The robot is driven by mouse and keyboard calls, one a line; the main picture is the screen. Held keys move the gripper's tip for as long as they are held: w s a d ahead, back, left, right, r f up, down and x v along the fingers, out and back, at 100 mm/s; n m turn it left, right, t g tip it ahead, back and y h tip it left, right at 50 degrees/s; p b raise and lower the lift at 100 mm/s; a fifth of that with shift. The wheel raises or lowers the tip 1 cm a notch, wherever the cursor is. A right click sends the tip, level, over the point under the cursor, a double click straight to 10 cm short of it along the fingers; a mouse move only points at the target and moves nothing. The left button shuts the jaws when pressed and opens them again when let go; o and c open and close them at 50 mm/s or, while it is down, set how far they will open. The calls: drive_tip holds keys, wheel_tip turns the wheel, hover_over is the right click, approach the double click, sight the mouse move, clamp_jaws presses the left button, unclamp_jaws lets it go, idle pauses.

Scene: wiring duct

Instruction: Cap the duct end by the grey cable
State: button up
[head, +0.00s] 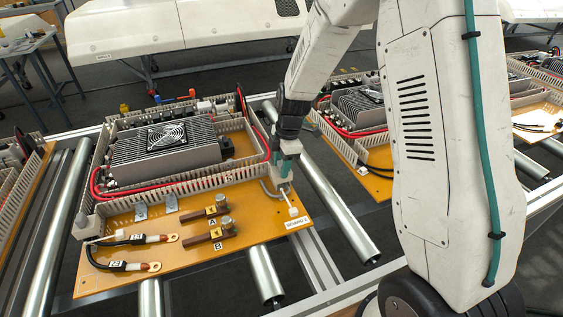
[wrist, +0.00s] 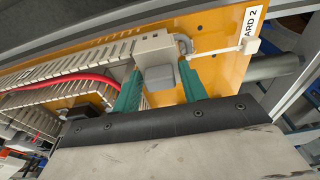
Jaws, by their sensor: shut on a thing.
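The slotted duct (head: 190,187) runs along the board and ends at the gripper. In the wrist view the cap is at the end of the duct (wrist: 75,67); I cannot tell whether it is fully seated. The grey cable (head: 268,190) curves out beside that end, partly hidden by the fingers.
A white tie with a small block (head: 292,211) sticks out near the board label (head: 298,223). Black cables with copper lugs (head: 130,266) and clamps A and B (head: 213,233) lie on the board's front. A finned power unit (head: 165,145) stands behind. Metal rollers (head: 265,275) run beneath.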

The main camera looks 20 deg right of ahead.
drive_tip(key=shift+f, duration=0.35)
drive_tip(key=o, duration=1)
drive_tip(key=shift+o, duration=0.2)
drive_tip(key=r, duration=0.5)
drive_tip(key=d+r, duration=0.1)
drive_tip(key=r, duration=0.1)
drive_tip(key=shift+d+r, duration=0.1)
drive_tip(key=shift+r, duration=0.2)
